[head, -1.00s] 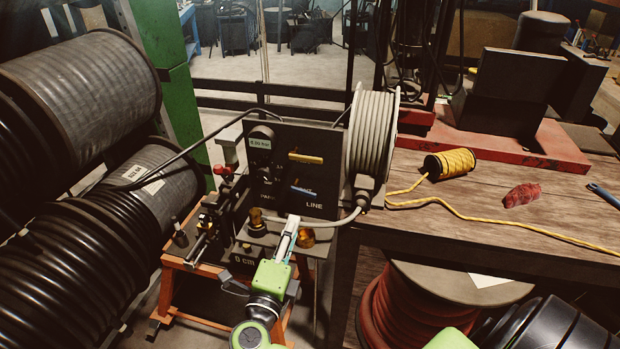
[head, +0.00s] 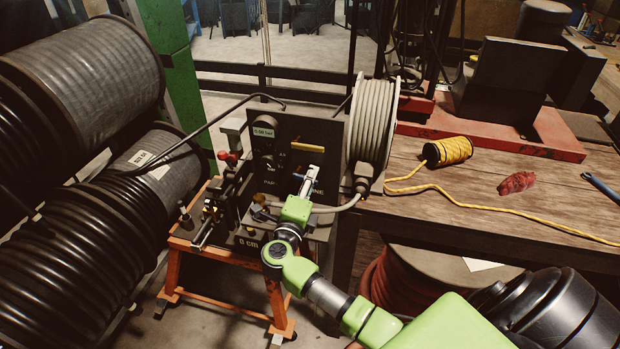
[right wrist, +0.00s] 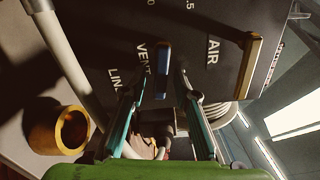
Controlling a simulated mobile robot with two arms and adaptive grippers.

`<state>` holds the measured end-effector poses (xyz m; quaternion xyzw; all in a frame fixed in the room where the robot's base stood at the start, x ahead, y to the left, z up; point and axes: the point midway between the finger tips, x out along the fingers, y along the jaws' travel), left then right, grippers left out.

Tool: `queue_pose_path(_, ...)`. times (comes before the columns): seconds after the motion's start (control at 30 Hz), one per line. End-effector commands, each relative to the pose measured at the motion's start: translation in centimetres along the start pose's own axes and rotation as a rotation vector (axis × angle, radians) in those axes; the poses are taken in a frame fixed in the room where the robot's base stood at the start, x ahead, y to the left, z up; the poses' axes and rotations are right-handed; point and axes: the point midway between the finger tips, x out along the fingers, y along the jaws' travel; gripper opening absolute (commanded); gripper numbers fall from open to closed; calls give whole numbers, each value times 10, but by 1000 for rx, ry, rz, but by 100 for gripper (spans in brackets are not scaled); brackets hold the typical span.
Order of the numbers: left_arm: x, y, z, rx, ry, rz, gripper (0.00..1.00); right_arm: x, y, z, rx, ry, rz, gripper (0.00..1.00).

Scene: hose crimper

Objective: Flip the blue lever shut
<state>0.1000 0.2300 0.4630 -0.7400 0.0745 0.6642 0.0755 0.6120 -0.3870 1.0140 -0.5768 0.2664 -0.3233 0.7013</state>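The blue lever (right wrist: 163,70) sits on the dark crimper panel (right wrist: 110,25), beside the VENT and LINE lettering. In the head view my right gripper (head: 312,178) is in front of the panel and covers most of the blue lever; a little blue shows at its left. In the right wrist view the two fingers of my right gripper (right wrist: 161,78) are apart, with the blue lever between their tips. I cannot tell whether they touch it. A yellow lever (head: 307,146) is just above, near the AIR lettering in the right wrist view (right wrist: 250,65). My left gripper is out of view.
A grey hose reel (head: 372,125) stands right of the panel. A brass fitting (right wrist: 58,130) lies close to the gripper. The workbench (head: 460,190) at right holds yellow cord (head: 447,151) and a red rag (head: 516,182).

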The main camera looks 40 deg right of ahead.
Motion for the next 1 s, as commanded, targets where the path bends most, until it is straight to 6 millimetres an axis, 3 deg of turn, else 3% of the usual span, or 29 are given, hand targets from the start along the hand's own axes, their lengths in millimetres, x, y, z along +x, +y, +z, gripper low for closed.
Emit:
queue_pose_path(0.27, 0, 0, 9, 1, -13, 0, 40, 2, 0, 0, -1, -1, 0, 28)
queue_pose_path(0.3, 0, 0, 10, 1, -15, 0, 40, 2, 0, 0, -1, -1, 0, 25)
queue_pose_path(0.4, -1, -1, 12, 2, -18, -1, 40, 2, 0, 0, -1, -1, 0, 0)
queue_pose_path(0.6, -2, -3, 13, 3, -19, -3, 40, 2, 0, 0, -5, 0, 0, 0)
queue_pose_path(0.83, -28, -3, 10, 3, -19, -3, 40, 2, -9, 0, -132, 2, 4, 0)
queue_pose_path(1.0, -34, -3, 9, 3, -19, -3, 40, 2, -9, 0, -205, 1, 2, 0)
